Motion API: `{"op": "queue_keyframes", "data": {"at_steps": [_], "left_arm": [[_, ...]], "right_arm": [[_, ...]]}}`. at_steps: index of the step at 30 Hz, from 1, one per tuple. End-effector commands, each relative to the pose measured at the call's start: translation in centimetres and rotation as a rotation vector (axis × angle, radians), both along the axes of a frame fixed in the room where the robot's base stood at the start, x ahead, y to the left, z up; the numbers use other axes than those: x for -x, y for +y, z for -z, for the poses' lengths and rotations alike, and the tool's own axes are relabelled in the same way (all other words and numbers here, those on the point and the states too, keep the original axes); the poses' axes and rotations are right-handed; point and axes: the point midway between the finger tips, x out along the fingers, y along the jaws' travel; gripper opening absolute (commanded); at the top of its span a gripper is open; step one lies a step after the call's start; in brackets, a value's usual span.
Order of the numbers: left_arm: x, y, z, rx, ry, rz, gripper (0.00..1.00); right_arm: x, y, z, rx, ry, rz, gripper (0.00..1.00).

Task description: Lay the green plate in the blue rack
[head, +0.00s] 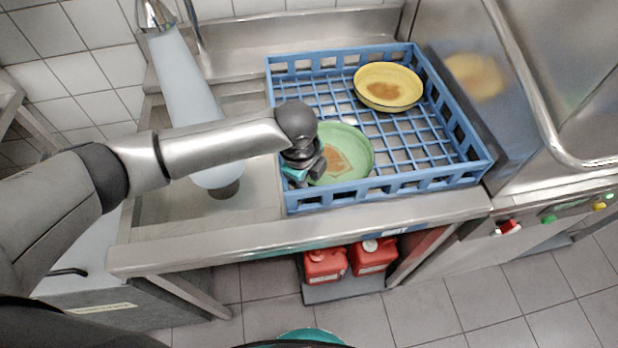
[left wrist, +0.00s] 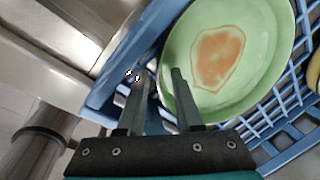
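The green plate (head: 346,150) has an orange-brown stain in its middle and lies in the front left part of the blue rack (head: 400,183), face up. It fills much of the left wrist view (left wrist: 255,75). My left gripper (head: 302,174) is at the plate's left edge, inside the rack's front left corner. In the left wrist view its two fingers (left wrist: 158,85) stand apart. One finger overlaps the plate and the other is outside its rim, near the rack wall. Whether they touch the rim cannot be told. My right gripper is not in view.
A yellow plate (head: 388,86) with a brown stain lies in the rack's back right part. The rack stands on a steel counter (head: 180,232), beside a steel machine (head: 520,110) at right. Red canisters (head: 325,264) stand below. A tap (head: 153,14) is at the back left.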

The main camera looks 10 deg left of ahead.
Motion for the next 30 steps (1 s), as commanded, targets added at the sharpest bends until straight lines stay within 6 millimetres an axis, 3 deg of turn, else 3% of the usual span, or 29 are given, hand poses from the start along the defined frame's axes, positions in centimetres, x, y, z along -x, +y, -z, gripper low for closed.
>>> {"op": "queue_keyframes", "data": {"at_steps": [8, 21, 30], "left_arm": [[0.2, 0.1, -1.7, 0.001, -0.002, 0.000, 0.34], [1.6, 0.8, -10.4, 0.002, -0.004, 0.000, 0.34], [2.1, 1.0, -12.1, 0.000, 0.000, -0.002, 0.34]], "right_arm": [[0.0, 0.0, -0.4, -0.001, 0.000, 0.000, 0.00], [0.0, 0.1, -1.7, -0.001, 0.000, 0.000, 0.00], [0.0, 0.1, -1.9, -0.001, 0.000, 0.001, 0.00]]}}
